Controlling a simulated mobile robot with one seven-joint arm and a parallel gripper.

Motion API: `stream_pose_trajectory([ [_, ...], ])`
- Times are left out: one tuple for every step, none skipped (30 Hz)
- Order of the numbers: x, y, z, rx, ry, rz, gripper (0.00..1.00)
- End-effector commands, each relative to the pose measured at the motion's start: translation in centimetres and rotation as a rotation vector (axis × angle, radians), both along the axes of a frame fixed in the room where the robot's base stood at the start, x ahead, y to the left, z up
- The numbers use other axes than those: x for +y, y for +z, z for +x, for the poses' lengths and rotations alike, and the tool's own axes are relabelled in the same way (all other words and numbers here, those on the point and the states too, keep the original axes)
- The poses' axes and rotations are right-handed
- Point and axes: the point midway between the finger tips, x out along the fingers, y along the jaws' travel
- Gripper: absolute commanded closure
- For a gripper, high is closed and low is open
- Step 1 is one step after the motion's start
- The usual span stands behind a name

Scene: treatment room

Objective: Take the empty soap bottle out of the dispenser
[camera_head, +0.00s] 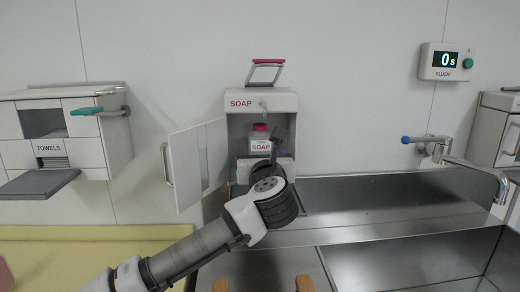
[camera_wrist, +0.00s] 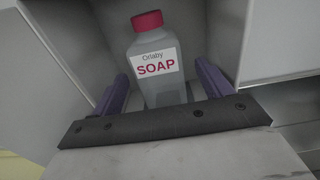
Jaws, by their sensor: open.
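The soap bottle (camera_head: 261,137) is clear grey with a red cap and a "SOAP" label. It stands upright inside the open soap dispenser (camera_head: 236,122) on the wall. The dispenser's door (camera_head: 199,165) is swung open to the left. The bottle also shows in the wrist view (camera_wrist: 155,60), and little or no liquid can be made out in it. My gripper (camera_wrist: 160,92) is open, with one purple finger on each side of the bottle's lower part. Gaps show between fingers and bottle. In the head view my wrist hides the fingers and the bottle's base.
A towel dispenser (camera_head: 85,133) with a projecting grey tray (camera_head: 40,184) is at left. A steel sink (camera_head: 400,255) with a tap (camera_head: 470,165) lies at right. A flush panel (camera_head: 447,62) reads 0 s. A yellow surface (camera_head: 80,255) is lower left.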

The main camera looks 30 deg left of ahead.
Motion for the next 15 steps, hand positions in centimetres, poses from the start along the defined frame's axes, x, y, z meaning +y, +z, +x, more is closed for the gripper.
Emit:
stream_pose_trajectory([
  [0.5, 0.2, 0.7, 0.001, 0.001, -0.003, 0.22],
  [0.8, 0.1, 1.1, 0.001, 0.001, -0.003, 0.22],
  [1.2, 0.0, 1.5, 0.001, 0.0, -0.003, 0.22],
  [1.5, -0.1, 1.8, 0.0, 0.001, -0.003, 0.22],
  [1.7, -0.1, 2.1, 0.0, 0.001, -0.003, 0.22],
  [1.9, -0.1, 2.4, 0.0, 0.0, -0.003, 0.22],
  [2.0, -0.1, 2.6, 0.0, -0.001, -0.003, 0.22],
  [2.1, -0.2, 2.8, 0.0, -0.001, -0.003, 0.22],
  [2.2, -0.2, 2.8, 0.0, -0.001, -0.003, 0.22],
  [2.3, -0.3, 2.9, 0.0, -0.001, -0.003, 0.22],
  [2.3, -0.3, 2.9, 0.001, -0.001, -0.002, 0.22],
  [2.3, -0.3, 2.9, 0.001, -0.001, -0.002, 0.22],
  [2.2, -0.3, 2.9, 0.0, -0.001, -0.001, 0.22],
  [2.2, -0.3, 2.9, 0.0, -0.001, -0.001, 0.22],
  [2.2, -0.3, 2.9, 0.0, -0.001, -0.001, 0.22],
])
